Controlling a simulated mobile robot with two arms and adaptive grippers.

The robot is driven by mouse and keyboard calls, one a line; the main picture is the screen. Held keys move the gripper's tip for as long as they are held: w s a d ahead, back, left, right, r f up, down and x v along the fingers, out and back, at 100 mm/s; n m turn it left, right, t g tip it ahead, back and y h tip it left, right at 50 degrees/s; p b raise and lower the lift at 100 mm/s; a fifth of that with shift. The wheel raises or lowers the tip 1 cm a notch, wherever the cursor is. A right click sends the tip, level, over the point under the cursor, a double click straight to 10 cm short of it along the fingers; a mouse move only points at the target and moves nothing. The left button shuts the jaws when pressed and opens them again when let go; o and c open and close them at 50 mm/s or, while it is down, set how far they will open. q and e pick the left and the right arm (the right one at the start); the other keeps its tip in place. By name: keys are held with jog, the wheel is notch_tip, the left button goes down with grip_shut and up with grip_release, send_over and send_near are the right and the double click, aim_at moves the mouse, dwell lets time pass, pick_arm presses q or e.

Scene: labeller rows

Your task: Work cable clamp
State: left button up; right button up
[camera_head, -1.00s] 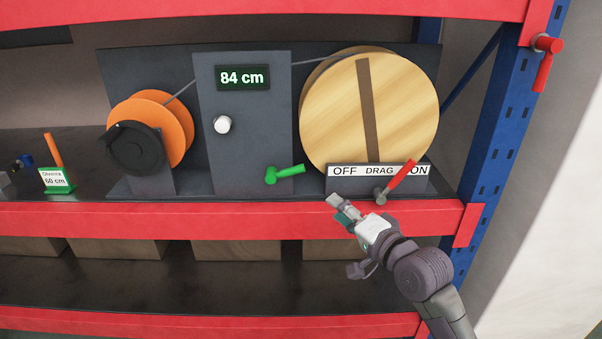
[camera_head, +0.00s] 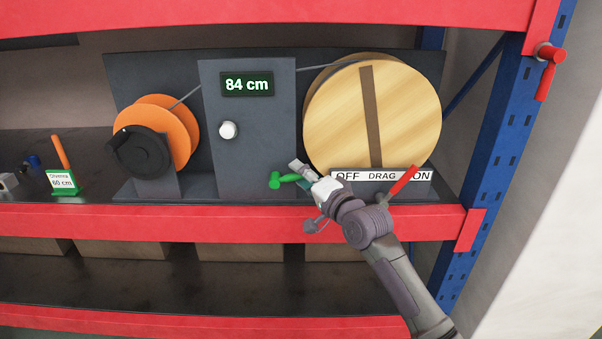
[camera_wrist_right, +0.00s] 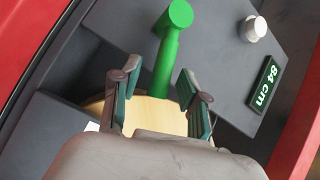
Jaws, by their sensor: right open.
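The cable clamp is likely the green lever (camera_head: 290,180) low on the front of the grey panel (camera_head: 245,150); it points right. In the right wrist view the green lever (camera_wrist_right: 166,65) runs down from its round hub, and its end lies between the fingers. My right gripper (camera_head: 302,172) is open at the lever's free end; in the right wrist view the gripper (camera_wrist_right: 158,105) has a finger on each side of it, with no clear contact. The display (camera_head: 247,84) reads 84 cm. My left gripper is not in view.
A wooden drum (camera_head: 400,115) stands right of the panel, an orange reel (camera_head: 180,125) with a black crank left. A red lever (camera_head: 404,181) points to ON on the drag label. A white knob (camera_head: 228,130) sits above the green lever. A red shelf beam (camera_head: 220,222) runs below.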

jog(key=shift+w+a, duration=0.15)
jog(key=shift+w, duration=0.05)
grip_shut()
dwell(0.4)
